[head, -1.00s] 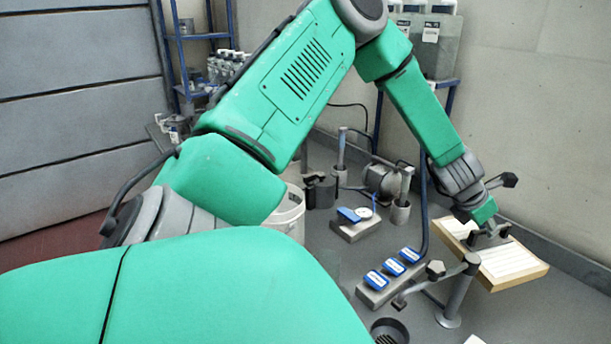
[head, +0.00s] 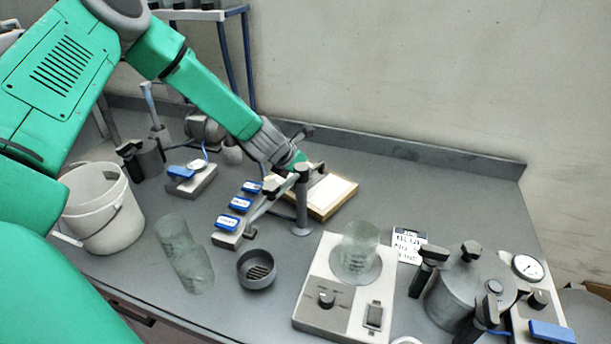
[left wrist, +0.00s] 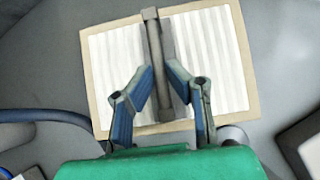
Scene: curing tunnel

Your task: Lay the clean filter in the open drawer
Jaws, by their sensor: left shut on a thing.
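The filter (head: 332,194) is a white pleated panel in a pale wooden frame, at the back middle of the bench in the head view. It fills much of the left wrist view (left wrist: 215,60), with a dark strip and a grey bar across its middle. My left gripper (left wrist: 161,78) is shut on the middle of the filter, its blue-grey fingers on either side of the bar. In the head view the gripper is partly hidden behind a post stand. Whether the filter touches the bench is unclear. I cannot make out an open drawer. My right gripper is not in view.
A post stand (head: 302,205) is close in front of the filter. Blue-topped blocks (head: 240,204), a dark round cup (head: 257,268) and clear glassware (head: 185,252) lie left. A white device (head: 325,318) and a grey pot (head: 455,300) are right. A white bucket (head: 105,215) stands left.

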